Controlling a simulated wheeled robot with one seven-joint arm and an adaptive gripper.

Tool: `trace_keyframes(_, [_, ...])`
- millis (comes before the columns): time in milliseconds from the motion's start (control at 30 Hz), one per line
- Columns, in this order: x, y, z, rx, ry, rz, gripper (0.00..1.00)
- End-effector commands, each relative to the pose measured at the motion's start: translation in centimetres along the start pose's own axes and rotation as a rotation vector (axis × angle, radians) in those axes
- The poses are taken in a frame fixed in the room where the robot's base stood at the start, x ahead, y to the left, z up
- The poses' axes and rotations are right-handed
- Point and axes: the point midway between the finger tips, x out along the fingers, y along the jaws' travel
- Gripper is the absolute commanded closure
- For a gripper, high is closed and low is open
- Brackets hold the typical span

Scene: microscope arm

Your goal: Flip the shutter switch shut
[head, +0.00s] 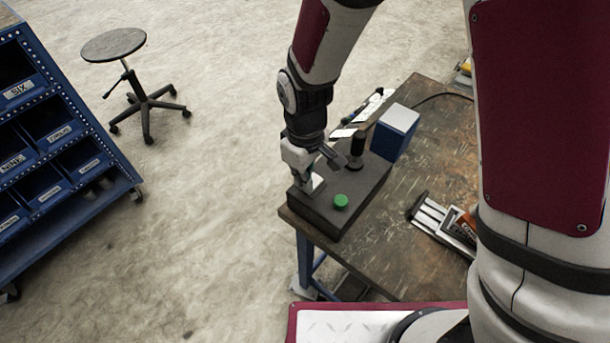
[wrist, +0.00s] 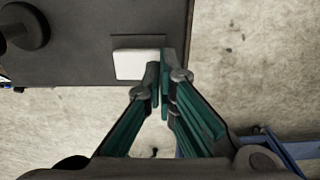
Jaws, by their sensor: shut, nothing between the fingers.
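The switch is a white rectangular piece (head: 317,182) on the left end of a dark grey box (head: 365,197). In the wrist view the white switch (wrist: 136,64) sits at the box edge, beside a thin dark outline on the box top (wrist: 85,60). My gripper (head: 305,187) points down at this end of the box. In the wrist view my gripper (wrist: 160,72) is shut and empty, its fingertips right at the switch's right side. I cannot tell whether they touch it. In the head view my gripper partly hides the switch.
A green round button (head: 341,201) and a black upright knob (head: 357,148) stand on the same box. A blue and white block (head: 395,132) is behind it on the worn table (head: 440,140). A tool set (head: 445,222) lies to the right. Open floor is to the left.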

Motion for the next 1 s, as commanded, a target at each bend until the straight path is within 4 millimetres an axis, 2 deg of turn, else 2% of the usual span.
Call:
trace_keyframes(167, [0.0, 0.0, 0.0, 0.000, -0.001, 0.000, 1.00])
trace_keyframes(300, [1.0, -0.3, 0.0, -0.001, -0.003, -0.001, 1.00])
trace_keyframes(633, [0.7, -0.1, 0.0, 0.000, -0.002, 0.000, 1.00])
trace_keyframes(1000, [0.0, 1.1, 0.0, 0.000, 0.000, 0.000, 1.00])
